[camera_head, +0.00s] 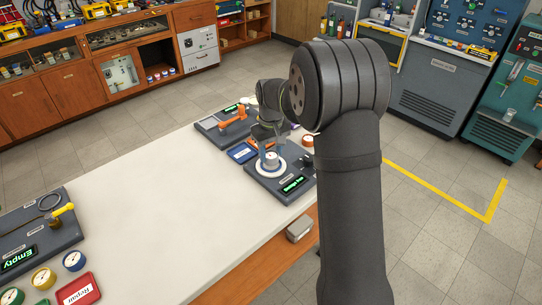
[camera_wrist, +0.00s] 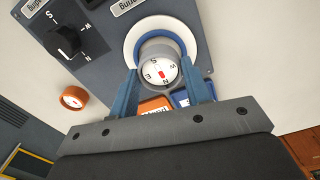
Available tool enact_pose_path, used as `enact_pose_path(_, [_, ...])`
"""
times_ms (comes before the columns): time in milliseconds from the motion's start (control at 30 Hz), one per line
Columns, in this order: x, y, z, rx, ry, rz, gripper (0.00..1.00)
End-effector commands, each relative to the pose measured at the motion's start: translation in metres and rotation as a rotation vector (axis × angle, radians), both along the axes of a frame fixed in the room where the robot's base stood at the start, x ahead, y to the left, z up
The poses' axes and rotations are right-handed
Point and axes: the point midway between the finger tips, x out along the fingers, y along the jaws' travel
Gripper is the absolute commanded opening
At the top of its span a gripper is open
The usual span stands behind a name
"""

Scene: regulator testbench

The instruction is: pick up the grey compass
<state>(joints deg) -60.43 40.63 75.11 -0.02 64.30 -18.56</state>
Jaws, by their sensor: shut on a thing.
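The grey compass (camera_wrist: 158,66) has a white face with letters and a red-and-white needle. In the wrist view it stands at the round white and blue base (camera_wrist: 135,38); I cannot tell whether it rests on it or is just above. My gripper (camera_wrist: 161,80) has its two blue fingers on either side of the compass, shut on it. In the head view the compass (camera_head: 270,160) shows small over the white ring of the dark panel (camera_head: 262,184), partly hidden by my gripper (camera_head: 268,146).
A black knob (camera_wrist: 67,40) stands up from the panel beside the compass. An orange-rimmed gauge (camera_wrist: 74,97) lies off the panel's edge.

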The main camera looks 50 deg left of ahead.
Motion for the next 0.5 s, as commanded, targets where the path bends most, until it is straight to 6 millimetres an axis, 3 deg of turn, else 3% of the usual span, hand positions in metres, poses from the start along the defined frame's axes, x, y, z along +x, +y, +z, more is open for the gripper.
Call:
enact_pose_path(100, [0.001,0.001,0.024,0.006,-0.002,0.0,0.17])
enact_pose_path(500, [0.042,-0.078,0.074,0.003,-0.002,-0.004,0.17])
